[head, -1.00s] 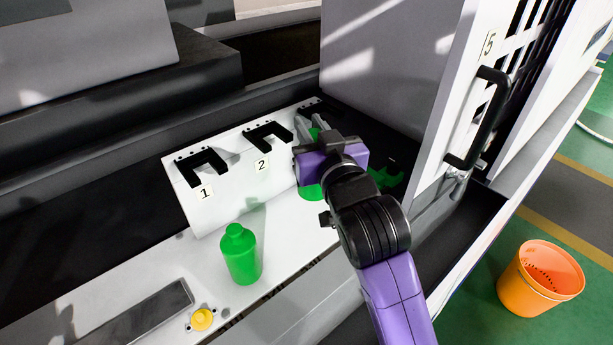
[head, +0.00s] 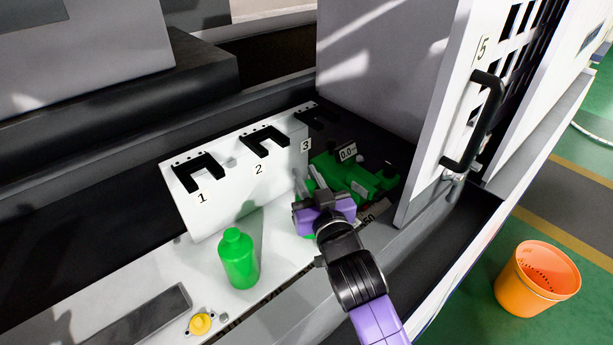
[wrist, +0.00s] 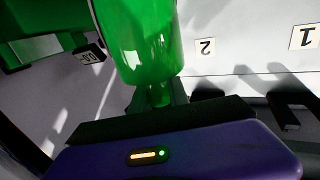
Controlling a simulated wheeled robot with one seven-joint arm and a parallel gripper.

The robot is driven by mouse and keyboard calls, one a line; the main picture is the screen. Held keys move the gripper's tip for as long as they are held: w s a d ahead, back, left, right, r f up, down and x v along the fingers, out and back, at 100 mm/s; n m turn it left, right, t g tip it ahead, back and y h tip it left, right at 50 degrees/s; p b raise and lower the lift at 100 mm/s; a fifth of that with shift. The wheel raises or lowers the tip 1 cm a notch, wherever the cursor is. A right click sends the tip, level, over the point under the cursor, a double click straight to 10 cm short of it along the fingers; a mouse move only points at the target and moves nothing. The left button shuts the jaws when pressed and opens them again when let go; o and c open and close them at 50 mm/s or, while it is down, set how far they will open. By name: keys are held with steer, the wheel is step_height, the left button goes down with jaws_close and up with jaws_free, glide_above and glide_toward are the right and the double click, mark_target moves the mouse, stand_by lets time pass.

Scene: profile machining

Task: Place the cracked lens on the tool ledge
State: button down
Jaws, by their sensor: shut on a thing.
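My gripper (head: 310,180) is low in front of the slot labelled 3, at the right end of the white slotted panel. In the wrist view a translucent green bottle (wrist: 150,40) has its narrow neck between my gripper's fingers (wrist: 158,100), and its body extends away from them. In the head view my gripper hides most of this bottle; a little green (head: 309,237) shows below it. I cannot pick out a cracked lens in either view. A white ledge (head: 180,272) runs along the front of the panel.
Another green bottle (head: 238,258) stands upright on the ledge, left of my gripper. A green device with a small display (head: 347,152) lies just behind and right. A yellow knob (head: 201,323), grey bar (head: 150,312), cabinet door (head: 440,110) and orange bucket (head: 537,280) surround this area.

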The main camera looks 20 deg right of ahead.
steer(key=shift+f, duration=0.15)
steer(key=c, duration=1.3)
jaws_free()
steer(key=shift+o, duration=0.2)
steer(key=shift+s, duration=0.15)
steer(key=s+b, duration=0.2)
steer(key=s, duration=0.9)
steer(key=shift+s+a+r, duration=0.2)
steer(key=shift+s+a, duration=0.15)
steer(key=shift+a, duration=0.1)
